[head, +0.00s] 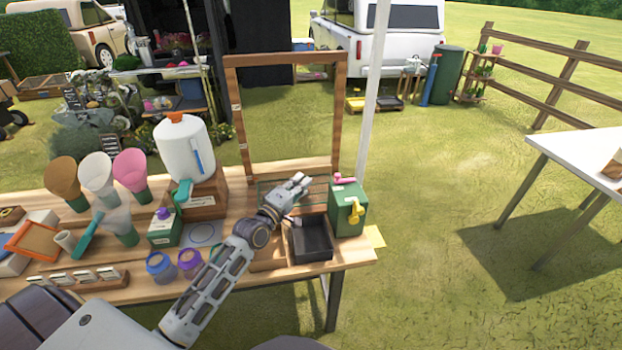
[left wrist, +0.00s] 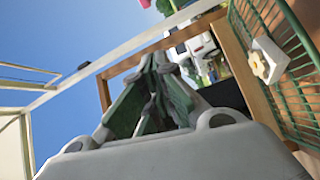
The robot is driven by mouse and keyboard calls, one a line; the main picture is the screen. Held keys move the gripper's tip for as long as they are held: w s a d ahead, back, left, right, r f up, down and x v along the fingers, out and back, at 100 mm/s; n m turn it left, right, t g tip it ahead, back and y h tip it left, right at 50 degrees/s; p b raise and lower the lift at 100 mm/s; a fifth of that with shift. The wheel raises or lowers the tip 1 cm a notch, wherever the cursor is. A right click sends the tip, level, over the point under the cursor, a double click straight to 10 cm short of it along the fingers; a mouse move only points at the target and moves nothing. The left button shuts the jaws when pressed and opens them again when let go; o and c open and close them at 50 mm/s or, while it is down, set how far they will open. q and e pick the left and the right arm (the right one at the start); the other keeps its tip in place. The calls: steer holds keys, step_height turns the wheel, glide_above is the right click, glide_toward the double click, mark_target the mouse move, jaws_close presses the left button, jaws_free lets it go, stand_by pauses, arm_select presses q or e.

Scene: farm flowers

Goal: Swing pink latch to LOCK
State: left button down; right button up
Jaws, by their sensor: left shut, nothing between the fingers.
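The pink latch (head: 344,180) lies on top of a green box (head: 347,208) at the right end of the wooden table. A yellow handle (head: 356,213) is on the box's front. Any LOCK lettering is too small to read. My left gripper (head: 298,182) is shut and empty, a little left of the latch and apart from it, above the black tray. The left wrist view shows its closed fingers (left wrist: 158,68) pointing toward the wooden frame; I cannot clearly make out the latch there. My right gripper is not in view.
A black tray (head: 296,242) stands left of the green box. A wooden frame (head: 341,115) rises behind, with green wire mesh (left wrist: 268,55) near the gripper. A white pole (head: 371,90) stands behind the box.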

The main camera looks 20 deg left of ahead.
arm_select(q)
steer(key=shift+w+d, duration=0.8)
steer(key=shift+w, duration=3.95)
steer(key=shift+s+d+p, duration=0.45)
steer(key=shift+s+d, duration=0.05)
steer(key=shift+d, duration=0.4)
steer(key=shift+s+d+p, duration=0.45)
steer(key=shift+d, duration=0.4)
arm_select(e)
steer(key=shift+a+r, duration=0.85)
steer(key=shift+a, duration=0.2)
arm_select(q)
steer(key=shift+f, duration=0.1)
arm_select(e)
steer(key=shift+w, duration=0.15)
